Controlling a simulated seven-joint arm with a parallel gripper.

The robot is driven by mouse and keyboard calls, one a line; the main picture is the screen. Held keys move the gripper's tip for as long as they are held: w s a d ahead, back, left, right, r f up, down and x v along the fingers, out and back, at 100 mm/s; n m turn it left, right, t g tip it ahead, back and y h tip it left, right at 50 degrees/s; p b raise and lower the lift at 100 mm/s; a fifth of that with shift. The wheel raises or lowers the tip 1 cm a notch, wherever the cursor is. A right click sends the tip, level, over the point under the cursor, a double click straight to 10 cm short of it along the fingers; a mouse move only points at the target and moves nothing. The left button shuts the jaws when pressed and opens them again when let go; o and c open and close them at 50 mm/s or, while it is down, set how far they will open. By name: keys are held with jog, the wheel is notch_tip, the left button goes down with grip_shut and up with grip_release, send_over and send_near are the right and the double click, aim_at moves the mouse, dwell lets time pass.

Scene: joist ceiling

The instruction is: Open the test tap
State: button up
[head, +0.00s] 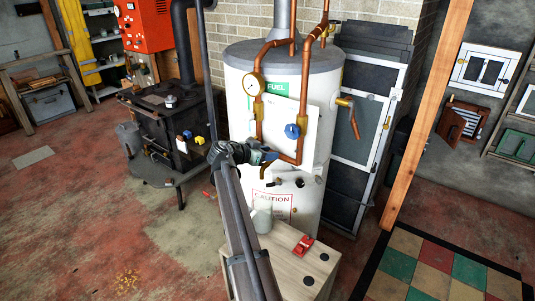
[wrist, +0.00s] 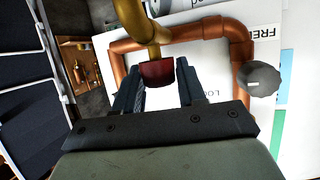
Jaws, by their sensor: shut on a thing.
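In the wrist view my gripper (wrist: 157,84) has its two dark fingers on either side of a dark red handle (wrist: 158,72). It is shut on this handle, which sits at the end of a brass tap body (wrist: 142,25), in front of the copper pipe. In the head view my gripper (head: 267,157) is at the lower left bend of the copper pipework on the white tank. A short brass spout (head: 264,172) shows just under it. The red handle is hidden there by my gripper. The handle's turn angle is hard to tell.
The white tank (head: 236,105) carries a pressure gauge (head: 254,84), a blue knob (head: 292,131) and a brass outlet (head: 345,102). Below is a low cabinet (head: 290,255) with a white jug (head: 262,222) and a red object (head: 303,245). A black stove (head: 165,130) stands left.

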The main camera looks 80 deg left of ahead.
jog(key=shift+c, duration=1.3)
jog(key=shift+w+d+n+g+y, duration=0.1)
jog(key=shift+d+n+g+y, duration=0.1)
jog(key=shift+n+g+y, duration=0.65)
jog(key=n+g+y, duration=0.2)
jog(key=n, duration=0.1)
jog(key=n+g+y, duration=0.2)
jog(key=n+g, duration=0.1)
jog(key=g, duration=0.1)
jog(key=shift+a+n, duration=0.15)
jog(key=shift+n, duration=0.1)
jog(key=shift+n+g+y, duration=0.35)
jog(key=shift+n+g, duration=0.95)
jog(key=shift+g, duration=0.15)
jog(key=shift+n+g, duration=0.7)
jog(key=shift+g, duration=0.2)
jog(key=o, duration=1)
jog(key=shift+c, duration=0.2)
